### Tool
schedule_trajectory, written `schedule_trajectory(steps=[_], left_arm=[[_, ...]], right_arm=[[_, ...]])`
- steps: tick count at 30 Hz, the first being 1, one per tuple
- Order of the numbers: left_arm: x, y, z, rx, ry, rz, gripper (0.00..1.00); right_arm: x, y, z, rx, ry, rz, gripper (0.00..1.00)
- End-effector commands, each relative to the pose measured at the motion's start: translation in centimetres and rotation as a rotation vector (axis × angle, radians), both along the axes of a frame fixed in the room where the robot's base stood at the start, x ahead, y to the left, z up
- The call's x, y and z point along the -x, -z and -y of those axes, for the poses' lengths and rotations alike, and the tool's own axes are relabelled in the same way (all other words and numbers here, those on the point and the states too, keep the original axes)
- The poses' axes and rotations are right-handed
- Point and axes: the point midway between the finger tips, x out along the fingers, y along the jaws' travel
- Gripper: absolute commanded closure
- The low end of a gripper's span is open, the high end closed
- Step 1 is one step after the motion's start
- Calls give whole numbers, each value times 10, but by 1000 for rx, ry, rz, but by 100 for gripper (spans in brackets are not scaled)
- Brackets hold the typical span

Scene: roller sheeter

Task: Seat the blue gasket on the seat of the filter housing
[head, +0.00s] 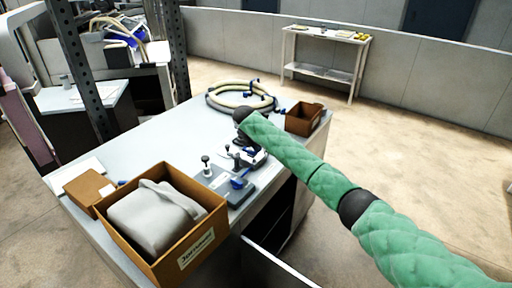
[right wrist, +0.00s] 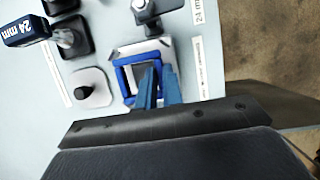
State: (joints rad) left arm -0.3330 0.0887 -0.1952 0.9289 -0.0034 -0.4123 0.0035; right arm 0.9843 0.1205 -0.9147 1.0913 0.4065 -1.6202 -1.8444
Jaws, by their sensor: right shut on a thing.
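The blue gasket (right wrist: 126,82), a square ring, shows in the right wrist view just beyond my fingertips. My right gripper (right wrist: 160,80) is shut on its right side, with two blue fingers reaching down from above. A pale square part that looks like the filter housing (right wrist: 168,45) lies under and around the gasket. I cannot tell whether the gasket touches its seat. In the head view my right gripper (head: 246,150) is over the fixtures near the table's right edge, its fingertips mostly hidden. My left gripper is not in view.
A round-knobbed fixture (right wrist: 84,88) and a tool labelled 24 mm (right wrist: 27,29) are close on the left. A cardboard box (head: 190,250) with a grey bundle, a coiled hose (head: 213,98) and a brown bin (head: 304,120) stand on the table (head: 150,137).

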Motion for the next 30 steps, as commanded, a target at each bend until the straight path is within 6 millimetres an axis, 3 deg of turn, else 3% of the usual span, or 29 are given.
schedule_trajectory(steps=[30], left_arm=[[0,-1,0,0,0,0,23]], right_arm=[[0,14,0,0,0,0,100]])
